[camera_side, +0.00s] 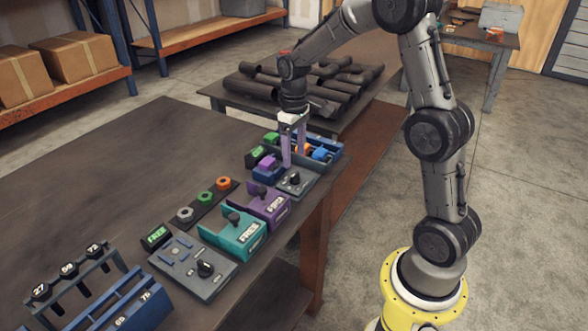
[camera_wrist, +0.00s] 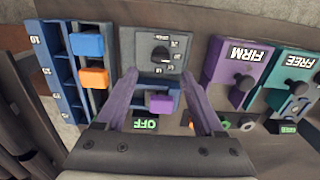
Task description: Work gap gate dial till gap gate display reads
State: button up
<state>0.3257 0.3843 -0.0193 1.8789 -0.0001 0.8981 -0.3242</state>
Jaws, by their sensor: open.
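A grey panel (camera_wrist: 133,45) carries a dark dial (camera_wrist: 160,54) with small white marks around it. The dial also shows in the side view (camera_side: 295,178), just below my gripper (camera_side: 294,158). My gripper is open and empty, its two purple fingers pointing down. In the wrist view the fingertips (camera_wrist: 161,72) lie either side of the dial's near edge; I cannot tell contact. A dark display with green "OFF" (camera_wrist: 146,124) sits nearer my wrist, beyond a purple block (camera_wrist: 161,103) in a blue holder. No visible label names the gap gate.
A blue rack (camera_wrist: 57,60) with blue and orange blocks stands beside the panel. On the other side are purple "FIRM" (camera_wrist: 235,58) and teal "FREE" (camera_wrist: 290,75) boxes with knobs. Another dial panel (camera_side: 190,270) is farther along. Bare tabletop (camera_side: 110,170) lies behind.

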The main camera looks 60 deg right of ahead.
aim_at(294, 173)
notch_tip(294, 173, down, 6)
jog(key=shift+r, duration=0.15)
jog(key=shift+c, duration=0.2)
grip_shut()
